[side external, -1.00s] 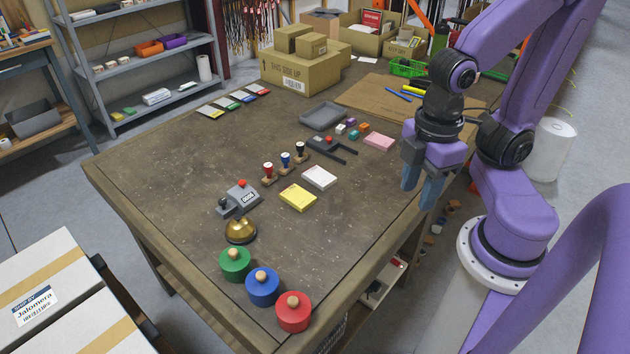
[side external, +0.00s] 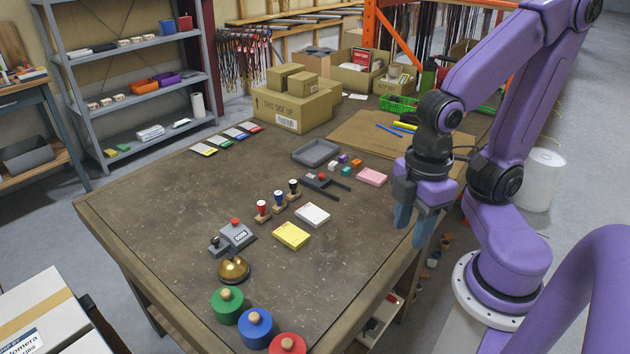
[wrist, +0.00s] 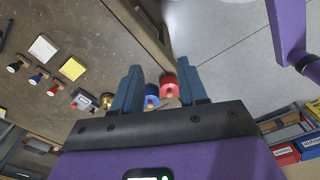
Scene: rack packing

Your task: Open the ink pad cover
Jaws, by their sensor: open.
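Three round pots with wooden knobs stand at the table's front corner in the side view: green (side external: 228,305), blue (side external: 255,331) and red (side external: 288,345), the red one cut by the picture's lower edge. They look like covered ink pads, but I cannot tell for sure. All three look closed. In the wrist view the blue pot (wrist: 152,103) and red pot (wrist: 169,88) show between my fingers, well beyond the tips; the green one does not clearly show. My gripper (side external: 411,233) is open and empty, pointing down by the table's right edge, apart from the pots.
A brass bell (side external: 233,270), a grey stamping device (side external: 236,236), several handled stamps (side external: 279,201), a yellow pad (side external: 291,235) and a white pad (side external: 312,215) stand near the middle. Cardboard boxes (side external: 292,110) fill the back. The table's left part (side external: 150,200) is clear.

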